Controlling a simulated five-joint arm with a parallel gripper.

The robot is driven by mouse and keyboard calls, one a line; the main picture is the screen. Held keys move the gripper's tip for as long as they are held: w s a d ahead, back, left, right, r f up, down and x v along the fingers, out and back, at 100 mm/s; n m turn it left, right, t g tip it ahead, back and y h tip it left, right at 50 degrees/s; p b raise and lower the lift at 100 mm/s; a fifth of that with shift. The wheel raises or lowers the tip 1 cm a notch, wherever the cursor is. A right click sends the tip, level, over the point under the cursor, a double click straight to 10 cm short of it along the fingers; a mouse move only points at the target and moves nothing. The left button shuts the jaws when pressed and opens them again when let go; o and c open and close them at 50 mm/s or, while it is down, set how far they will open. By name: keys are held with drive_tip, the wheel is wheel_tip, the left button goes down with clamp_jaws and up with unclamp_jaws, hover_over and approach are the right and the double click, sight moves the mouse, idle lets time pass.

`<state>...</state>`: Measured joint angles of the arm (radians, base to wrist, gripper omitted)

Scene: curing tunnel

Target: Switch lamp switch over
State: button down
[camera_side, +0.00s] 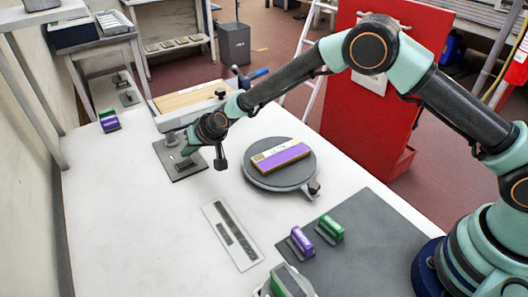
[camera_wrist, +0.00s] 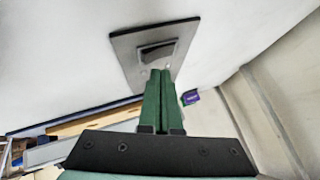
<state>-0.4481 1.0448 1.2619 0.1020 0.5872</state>
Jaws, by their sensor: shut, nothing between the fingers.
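The lamp switch (camera_side: 185,163) is a dark rocker on a square grey plate (camera_side: 172,172), lying on the white table at the far left. In the wrist view the rocker (camera_wrist: 157,52) sits in the middle of its plate (camera_wrist: 125,45). My gripper (camera_side: 187,151) is down at the switch in the side view. In the wrist view its two green fingers (camera_wrist: 160,73) are together and empty, with their tips at the rocker's near edge. I cannot tell whether they touch it. Which way the rocker is tipped is hard to tell.
A round grey turntable (camera_side: 258,181) bears a purple and cream block (camera_side: 281,156). A slotted plate (camera_side: 232,235) lies nearer, beside a dark mat (camera_side: 365,235) with purple (camera_side: 301,242) and green (camera_side: 330,228) pieces. A clamp and wooden boards (camera_side: 190,98) stand behind the switch.

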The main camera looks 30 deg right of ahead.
sight(189, 164)
drive_tip(key=shift+f, duration=0.15)
drive_tip(key=shift+f, duration=0.3)
idle(0.3)
drive_tip(key=shift+f, duration=0.3)
idle(0.5)
idle(0.4)
drive_tip(key=shift+a+r, duration=0.1)
drive_tip(key=shift+r, duration=0.65)
drive_tip(key=shift+a+r, duration=0.15)
drive_tip(key=shift+r, duration=1.1)
drive_tip(key=shift+a+r, duration=0.15)
drive_tip(key=shift+r, duration=1.1)
